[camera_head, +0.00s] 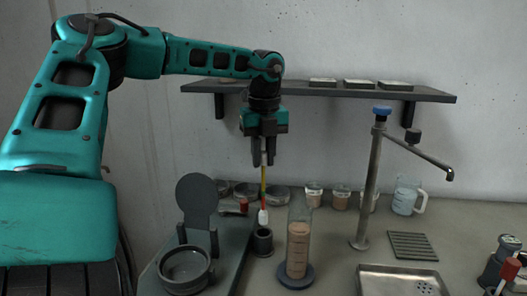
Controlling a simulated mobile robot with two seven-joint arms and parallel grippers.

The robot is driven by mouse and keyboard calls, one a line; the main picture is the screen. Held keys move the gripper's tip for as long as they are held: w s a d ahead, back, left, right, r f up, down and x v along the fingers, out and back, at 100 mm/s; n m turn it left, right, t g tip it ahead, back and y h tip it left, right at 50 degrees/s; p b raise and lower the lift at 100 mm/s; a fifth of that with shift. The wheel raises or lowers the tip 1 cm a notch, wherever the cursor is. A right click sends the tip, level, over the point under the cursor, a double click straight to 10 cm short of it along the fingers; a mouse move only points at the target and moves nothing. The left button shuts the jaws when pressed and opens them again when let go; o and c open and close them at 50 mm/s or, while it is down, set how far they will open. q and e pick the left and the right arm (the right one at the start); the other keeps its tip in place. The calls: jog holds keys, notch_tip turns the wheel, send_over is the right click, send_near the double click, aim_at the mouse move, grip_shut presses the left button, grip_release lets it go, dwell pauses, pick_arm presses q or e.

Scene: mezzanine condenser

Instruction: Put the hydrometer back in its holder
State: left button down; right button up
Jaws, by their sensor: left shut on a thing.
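My left gripper (264,160) points down and is shut on the hydrometer (263,192), a thin upright stick with yellow and red bands and a white bulb at its lower end. The hydrometer hangs close above a small dark cylindrical cup (262,242), which looks like the holder. The white bulb is near the cup's rim; whether it is inside the opening or just behind it I cannot tell. My right gripper is not in view.
A graduated cylinder of brownish liquid (298,250) stands just right of the cup. A grey pot (185,268) with a raised round lid is at left. A tap (370,190), metal sink (400,281) and several jars stand further right and behind. A wall shelf (330,91) hangs behind the gripper.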

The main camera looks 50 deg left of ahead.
aim_at(263, 197)
pick_arm(q)
jog(key=shift+f+b, duration=2.55)
jog(key=shift+f, duration=1.15)
jog(key=c, duration=0.9)
grip_release()
jog(key=shift+r, duration=0.1)
jog(key=r, duration=0.8)
jog(key=d+r+p, duration=0.1)
jog(key=r, duration=0.3)
jog(key=shift+s+r, duration=0.15)
jog(key=shift+r, duration=0.25)
